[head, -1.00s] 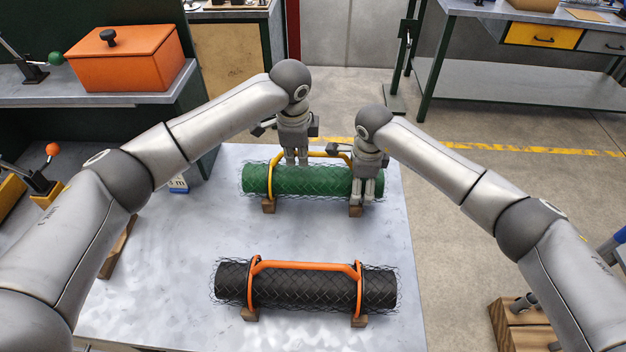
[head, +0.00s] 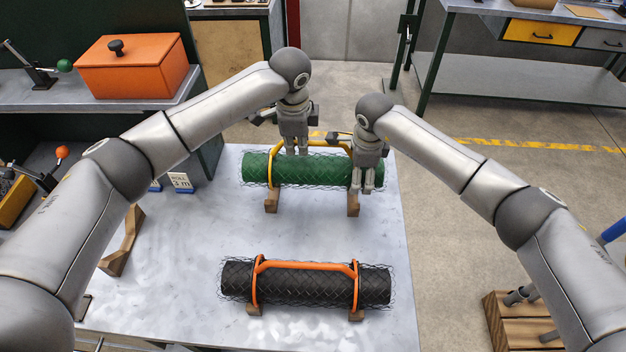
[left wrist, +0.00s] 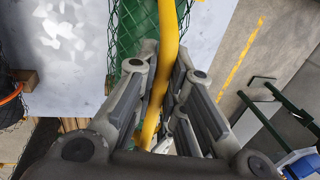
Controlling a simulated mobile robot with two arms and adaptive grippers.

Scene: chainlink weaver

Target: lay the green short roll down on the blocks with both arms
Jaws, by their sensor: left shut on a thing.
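The green roll (head: 318,171), wrapped in wire mesh with a yellow handle (head: 275,156), lies level across the picture. Its two wooden blocks (head: 271,202) (head: 353,204) show below it, and it appears raised a little above them. My left gripper (head: 296,152) is shut on the yellow handle, left of its middle. The left wrist view shows the yellow bar (left wrist: 170,38) between the fingers (left wrist: 158,105), with green mesh behind. My right gripper (head: 363,186) is at the roll's right end, fingers pointing down in front of it; its grip on the handle is unclear.
A black mesh roll (head: 305,288) with an orange handle rests on blocks at the front of the grey table (head: 190,265). A card marked 3 m (head: 181,182) stands at the left. An orange box (head: 135,68) sits on the left bench. The table between the rolls is clear.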

